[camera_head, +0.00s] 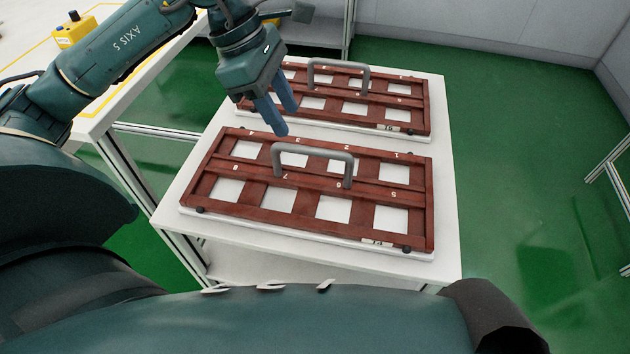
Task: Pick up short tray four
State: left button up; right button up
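Two red-brown trays with square openings and grey arched handles lie flat on a white table. The near tray (250,213) has its handle (313,155) standing up at its middle. The far tray (415,112) lies behind it, with its own handle (338,63) upright. Each has a small white label at its right end; the print is too small to read surely. My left gripper (284,121) points down above the far-left edge of the near tray, left of its handle. Its two blue fingers are apart, with nothing between them. My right gripper is not in view.
The white table (447,200) has a narrow bare rim around the trays. A pale worktop with yellow lines and a yellow box (74,31) is at the upper left. Green floor (520,150) lies open to the right, with a metal frame (612,165) at the right edge.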

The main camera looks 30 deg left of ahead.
aim_at(309, 148)
pick_arm(q)
jog(key=x, duration=0.6)
jog(key=shift+d+f, duration=0.15)
jog(key=shift+d, duration=0.1)
jog(key=x, duration=0.4)
jog(key=shift+w+d, duration=0.2)
jog(key=shift+w, duration=0.2)
jog(key=shift+w+d+f, duration=0.1)
jog(key=shift+d+f, duration=0.05)
jog(key=shift+f, duration=0.35)
jog(key=shift+f+b, duration=0.2)
jog(key=shift+b, duration=0.45)
jog(key=shift+c, duration=0.6)
grip_shut()
